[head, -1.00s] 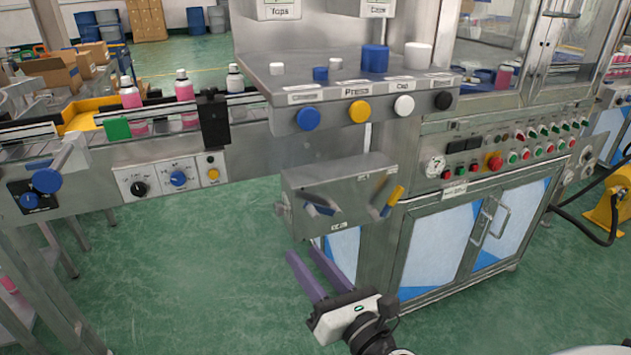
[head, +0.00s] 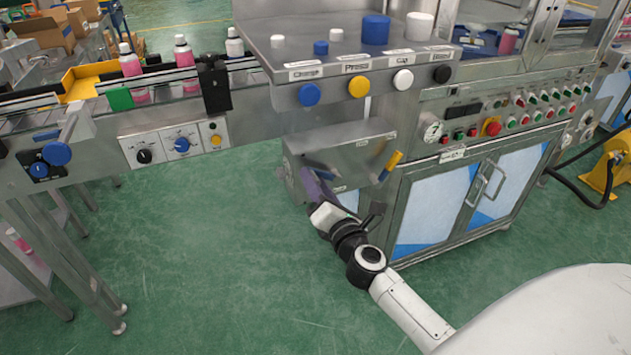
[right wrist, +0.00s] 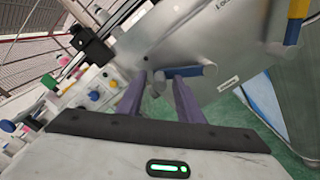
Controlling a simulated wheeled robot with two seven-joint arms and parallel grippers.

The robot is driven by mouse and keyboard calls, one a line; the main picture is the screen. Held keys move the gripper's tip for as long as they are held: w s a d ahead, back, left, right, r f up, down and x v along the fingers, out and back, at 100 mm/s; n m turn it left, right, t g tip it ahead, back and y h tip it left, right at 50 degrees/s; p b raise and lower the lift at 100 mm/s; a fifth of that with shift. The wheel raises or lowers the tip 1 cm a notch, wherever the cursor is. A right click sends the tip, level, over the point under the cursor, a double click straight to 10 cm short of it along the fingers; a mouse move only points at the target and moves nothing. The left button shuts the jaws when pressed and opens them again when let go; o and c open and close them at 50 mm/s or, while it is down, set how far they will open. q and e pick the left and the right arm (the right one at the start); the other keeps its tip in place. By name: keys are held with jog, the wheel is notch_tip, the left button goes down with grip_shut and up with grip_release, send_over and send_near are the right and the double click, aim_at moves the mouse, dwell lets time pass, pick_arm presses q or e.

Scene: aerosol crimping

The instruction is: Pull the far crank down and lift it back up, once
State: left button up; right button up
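A grey metal box (head: 345,145) under the button shelf carries two cranks. The crank with the yellow handle (head: 391,164) is at its right side and also shows in the right wrist view (right wrist: 293,28). The crank with the blue handle, at the box's left, is mostly hidden by my gripper in the head view. In the right wrist view its blue handle (right wrist: 200,71) lies close to the fingertips. My right gripper (right wrist: 160,78) has its purple fingers apart, with part of the crank's grey metal between them; whether they touch it I cannot tell. My left gripper is out of view.
Above the box is a shelf (head: 340,85) with coloured buttons and caps. A cabinet with a control panel (head: 495,125) stands to the right. A conveyor with pink bottles (head: 131,68) and a blue-knobbed handle (head: 57,154) is at the left. The green floor in front is open.

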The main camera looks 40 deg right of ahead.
jog(key=shift+w, duration=0.15)
grip_shut()
jog(key=shift+d+r+m+p, duration=0.25)
jog(key=shift+r+m+p, duration=0.4)
jog(key=shift+m, duration=0.05)
jog(key=shift+d+r+m+p, duration=0.25)
jog(key=shift+m+p, duration=0.1)
jog(key=shift+m, duration=0.05)
jog(key=shift+s+d+m, duration=0.15)
jog(key=shift+s+m, duration=0.05)
jog(key=shift+m, duration=0.2)
grip_release()
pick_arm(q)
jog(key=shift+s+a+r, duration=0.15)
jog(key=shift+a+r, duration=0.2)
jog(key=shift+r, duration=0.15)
